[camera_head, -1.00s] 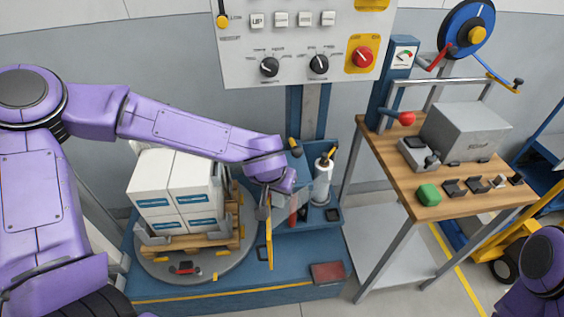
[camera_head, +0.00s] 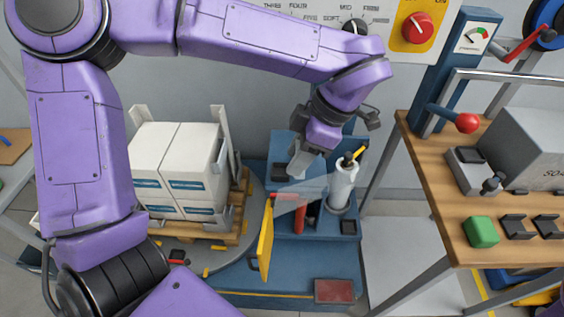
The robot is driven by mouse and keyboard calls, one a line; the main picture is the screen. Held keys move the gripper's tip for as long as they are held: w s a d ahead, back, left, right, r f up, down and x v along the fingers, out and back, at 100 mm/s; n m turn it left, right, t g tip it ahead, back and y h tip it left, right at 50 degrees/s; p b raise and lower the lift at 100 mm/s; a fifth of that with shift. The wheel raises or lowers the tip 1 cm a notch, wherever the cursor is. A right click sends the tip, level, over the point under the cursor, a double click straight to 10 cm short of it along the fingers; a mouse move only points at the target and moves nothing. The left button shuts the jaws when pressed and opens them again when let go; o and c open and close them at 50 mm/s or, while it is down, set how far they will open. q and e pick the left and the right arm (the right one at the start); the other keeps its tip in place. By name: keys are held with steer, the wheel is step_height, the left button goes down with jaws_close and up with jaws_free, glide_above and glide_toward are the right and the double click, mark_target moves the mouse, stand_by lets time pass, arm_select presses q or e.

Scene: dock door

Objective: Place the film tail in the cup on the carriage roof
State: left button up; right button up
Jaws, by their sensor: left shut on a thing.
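My left gripper (camera_head: 303,163) is shut at the front of the blue carriage (camera_head: 283,143). It holds the film tail (camera_head: 312,190), a see-through sheet that stretches from the gripper to the white film roll (camera_head: 343,187). The roll stands upright on the carriage, to the right of the gripper. The gripper and wrist cover part of the carriage top, and I cannot make out the cup on its roof. My right gripper is not in view.
Wrapped white boxes (camera_head: 178,165) stand on a wooden pallet (camera_head: 205,236) on the round turntable (camera_head: 172,262) at left. A yellow flap (camera_head: 266,240) stands upright before the carriage. A workbench (camera_head: 440,180) with a red-knobbed lever (camera_head: 466,123) is at right.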

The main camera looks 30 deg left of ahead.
arm_select(q)
steer(key=w+a+f, duration=0.2)
steer(key=w+a, duration=0.1)
steer(key=a, duration=0.2)
glide_toward(272, 169)
steer(key=x, duration=0.5)
steer(key=shift+s+a+p, duration=0.15)
steer(key=shift+a+p, duration=0.1)
steer(key=shift+p, duration=0.15)
steer(key=shift+f, duration=0.45)
steer(key=o, duration=1)
steer(key=v, duration=1.2)
steer(key=shift+r, duration=0.15)
